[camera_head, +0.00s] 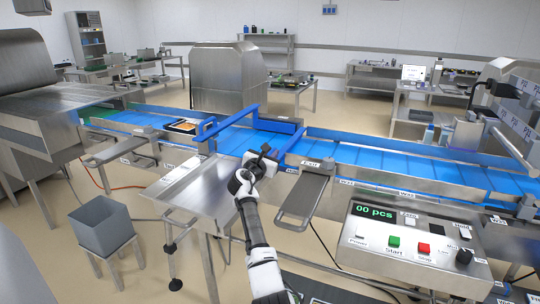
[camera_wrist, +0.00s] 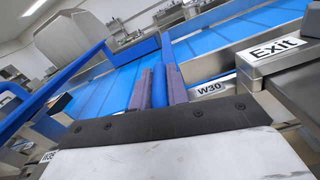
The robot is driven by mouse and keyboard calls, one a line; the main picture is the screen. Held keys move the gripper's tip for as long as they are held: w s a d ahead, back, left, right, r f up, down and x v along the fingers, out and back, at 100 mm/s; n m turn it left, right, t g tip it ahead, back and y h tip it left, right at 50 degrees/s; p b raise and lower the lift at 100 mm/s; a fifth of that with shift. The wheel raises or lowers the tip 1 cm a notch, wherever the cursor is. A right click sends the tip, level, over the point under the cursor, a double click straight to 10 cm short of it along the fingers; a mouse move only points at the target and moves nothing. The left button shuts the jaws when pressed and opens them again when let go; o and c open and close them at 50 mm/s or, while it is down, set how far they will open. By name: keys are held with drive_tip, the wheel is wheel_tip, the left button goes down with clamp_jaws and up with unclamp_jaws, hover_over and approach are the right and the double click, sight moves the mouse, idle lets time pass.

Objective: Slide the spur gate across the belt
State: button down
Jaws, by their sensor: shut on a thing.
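My gripper (camera_head: 268,157) is at the near edge of the blue belt (camera_head: 350,154), just left of the Exit plate (camera_head: 311,164). In the wrist view its two purple-grey fingers (camera_wrist: 160,78) are shut on a blue upright piece (camera_wrist: 159,88), apparently the spur gate's handle. In the head view the gripper hides this piece. A long raised blue bar (camera_head: 231,120) slants over the belt left of the gripper; it also shows in the wrist view (camera_wrist: 78,70). A narrow blue strip (camera_head: 295,142) runs from beside the gripper toward the far rail. How these parts join is unclear.
A blue box (camera_head: 276,125) stands at the far rail. An orange-filled tray (camera_head: 183,126) lies on the belt at left. A steel table (camera_head: 196,187) and the control panel (camera_head: 405,240) flank my arm. A grey bin (camera_head: 102,230) stands at lower left.

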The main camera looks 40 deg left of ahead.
drive_tip(key=shift+r, duration=0.25)
drive_tip(key=c, duration=1.7)
unclamp_jaws()
drive_tip(key=o, duration=0.3)
drive_tip(key=shift+w+a+f, duration=0.15)
drive_tip(key=shift+f, duration=0.1)
drive_tip(key=shift+s+f, duration=0.1)
drive_tip(key=shift+s, duration=0.45)
drive_tip(key=b+v, duration=0.2)
drive_tip(key=v, duration=1)
drive_tip(key=shift+s+d+b, duration=0.3)
drive_tip(key=shift+s, duration=0.05)
